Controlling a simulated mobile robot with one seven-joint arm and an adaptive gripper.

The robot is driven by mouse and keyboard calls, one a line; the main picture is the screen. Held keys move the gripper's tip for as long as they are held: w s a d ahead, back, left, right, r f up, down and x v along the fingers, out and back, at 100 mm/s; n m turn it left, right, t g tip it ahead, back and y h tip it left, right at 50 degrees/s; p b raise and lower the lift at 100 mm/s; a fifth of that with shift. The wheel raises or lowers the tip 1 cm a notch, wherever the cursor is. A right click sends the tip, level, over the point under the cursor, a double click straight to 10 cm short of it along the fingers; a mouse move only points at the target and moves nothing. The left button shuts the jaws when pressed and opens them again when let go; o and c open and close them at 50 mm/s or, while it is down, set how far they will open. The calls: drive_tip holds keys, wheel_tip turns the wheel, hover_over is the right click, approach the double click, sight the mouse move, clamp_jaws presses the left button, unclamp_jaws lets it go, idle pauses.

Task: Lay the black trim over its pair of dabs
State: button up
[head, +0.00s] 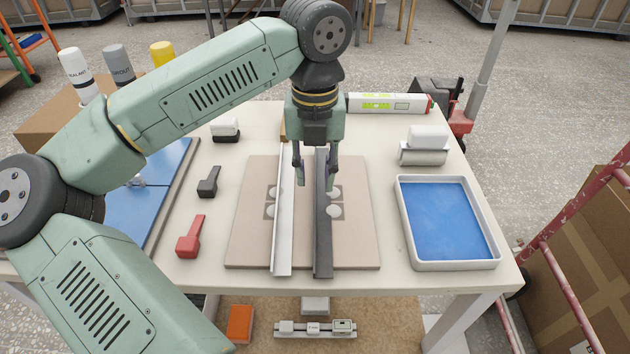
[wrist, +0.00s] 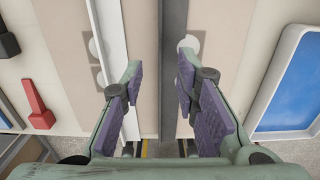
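The black trim (head: 323,235) is a long dark strip running front to back on the beige board (head: 355,245), and its near end reaches the board's front edge. A pair of pale round dabs (head: 335,211) shows along its right side; I cannot tell if the trim covers part of them. The trim also shows in the wrist view (wrist: 174,60), with one dab (wrist: 189,44) beside it. My gripper (head: 315,182) is open, pointing down over the trim's far half. Its fingers are apart, one toward each side of the trim, with no clear grip on it.
A white trim (head: 283,230) lies parallel on the left, with dabs (head: 270,211) at its left side. A blue-bottomed tray (head: 402,215) stands right. A red tool (head: 190,240) and a black one (head: 209,182) lie left.

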sight(315, 192)
wheel_tip(315, 192, up, 9)
drive_tip(key=shift+s+f, duration=0.1)
drive_tip(key=shift+f, duration=0.1)
idle(0.4)
